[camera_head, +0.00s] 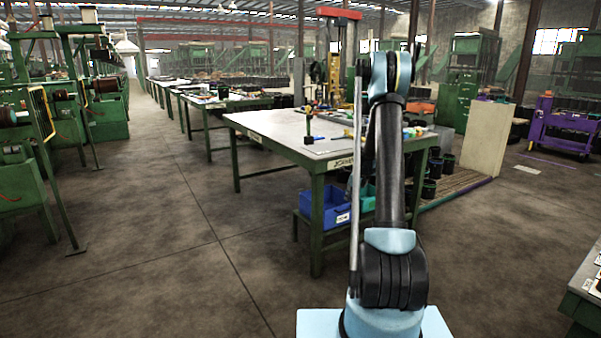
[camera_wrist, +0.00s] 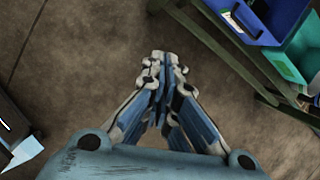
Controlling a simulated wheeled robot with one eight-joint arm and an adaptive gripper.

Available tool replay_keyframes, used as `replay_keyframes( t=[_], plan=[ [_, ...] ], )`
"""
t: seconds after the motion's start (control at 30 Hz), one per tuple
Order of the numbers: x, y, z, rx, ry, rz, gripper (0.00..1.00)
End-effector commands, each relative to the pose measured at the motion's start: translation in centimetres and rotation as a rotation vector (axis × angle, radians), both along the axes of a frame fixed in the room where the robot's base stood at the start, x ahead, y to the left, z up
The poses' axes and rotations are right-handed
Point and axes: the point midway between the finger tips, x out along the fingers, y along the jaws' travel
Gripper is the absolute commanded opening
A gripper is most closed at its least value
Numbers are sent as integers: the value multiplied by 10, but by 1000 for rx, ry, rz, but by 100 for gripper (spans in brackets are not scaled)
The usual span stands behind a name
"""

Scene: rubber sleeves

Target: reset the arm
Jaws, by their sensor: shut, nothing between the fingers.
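My arm stands upright in the head view, rising from its light blue base in front of a green-legged worktable (camera_head: 270,128). My gripper (camera_wrist: 166,62) shows in the wrist view, pointing over the bare floor. Its fingers are together at the tips, with nothing held between them. The gripper cannot be made out in the head view.
A blue bin (camera_head: 325,210) sits on the worktable's lower shelf; it also shows in the wrist view (camera_wrist: 268,20). Another table edge (camera_head: 582,290) is at the lower right. Green machines (camera_head: 28,190) line the left. The floor aisle (camera_head: 150,220) between is clear.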

Motion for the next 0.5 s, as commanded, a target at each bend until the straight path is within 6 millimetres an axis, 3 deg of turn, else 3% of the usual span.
replay_keyframes(
  t=[0.2, 0.5],
  plan=[
    [-42, 11, 53, -69, -21, 185, 0],
    [-106, 23, 112, -162, -46, 442, 0]
  ],
)
